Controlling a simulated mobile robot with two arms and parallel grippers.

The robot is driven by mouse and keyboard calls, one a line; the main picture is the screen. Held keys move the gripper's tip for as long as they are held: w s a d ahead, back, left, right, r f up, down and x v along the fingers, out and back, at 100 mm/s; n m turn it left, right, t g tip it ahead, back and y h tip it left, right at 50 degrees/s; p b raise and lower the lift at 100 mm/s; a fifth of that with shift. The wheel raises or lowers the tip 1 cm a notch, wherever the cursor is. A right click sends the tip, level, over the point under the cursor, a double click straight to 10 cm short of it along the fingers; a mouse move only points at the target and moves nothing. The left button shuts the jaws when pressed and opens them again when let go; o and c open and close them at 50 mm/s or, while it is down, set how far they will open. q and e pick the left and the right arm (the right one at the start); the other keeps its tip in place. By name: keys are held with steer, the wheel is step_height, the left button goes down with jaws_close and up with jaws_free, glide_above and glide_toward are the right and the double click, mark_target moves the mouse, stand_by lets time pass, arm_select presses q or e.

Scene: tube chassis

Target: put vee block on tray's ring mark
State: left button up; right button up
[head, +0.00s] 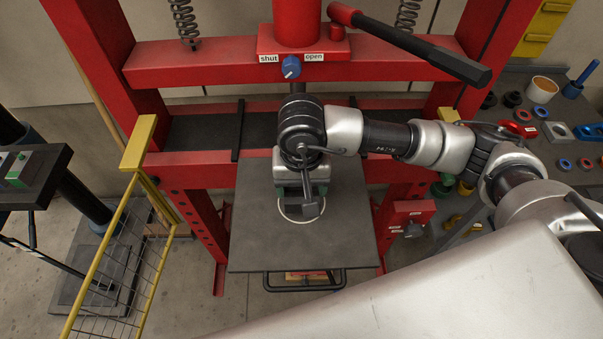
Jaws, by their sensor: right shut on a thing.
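The tray (255,245) is a flat dark grey plate in front of the red press. Its ring mark (283,213) is a thin white circle; the front and left arc shows, and the rest is hidden under my right gripper. My right gripper (309,198) points down over the ring mark and is shut on a small dark grey piece (312,208), which I take to be the vee block. The gripper hides much of it. I cannot tell whether it touches the tray. My left gripper is not in view.
The red press frame (215,52) rises behind the tray, with a blue knob (291,67) and a black-handled lever (410,45). A yellow mesh guard (115,255) stands left. A bench (520,85) with several small parts is at right. The tray's front is clear.

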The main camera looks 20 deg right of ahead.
mark_target(302, 190)
step_height(302, 190, down, 3)
steer(key=shift+r+p, duration=0.15)
steer(key=shift+p, duration=0.15)
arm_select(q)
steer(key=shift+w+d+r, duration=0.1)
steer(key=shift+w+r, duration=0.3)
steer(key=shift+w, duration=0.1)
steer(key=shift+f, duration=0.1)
arm_select(e)
steer(key=shift+f, duration=0.2)
steer(key=shift+f, duration=0.1)
steer(key=o, duration=1.7)
steer(key=shift+s, duration=0.1)
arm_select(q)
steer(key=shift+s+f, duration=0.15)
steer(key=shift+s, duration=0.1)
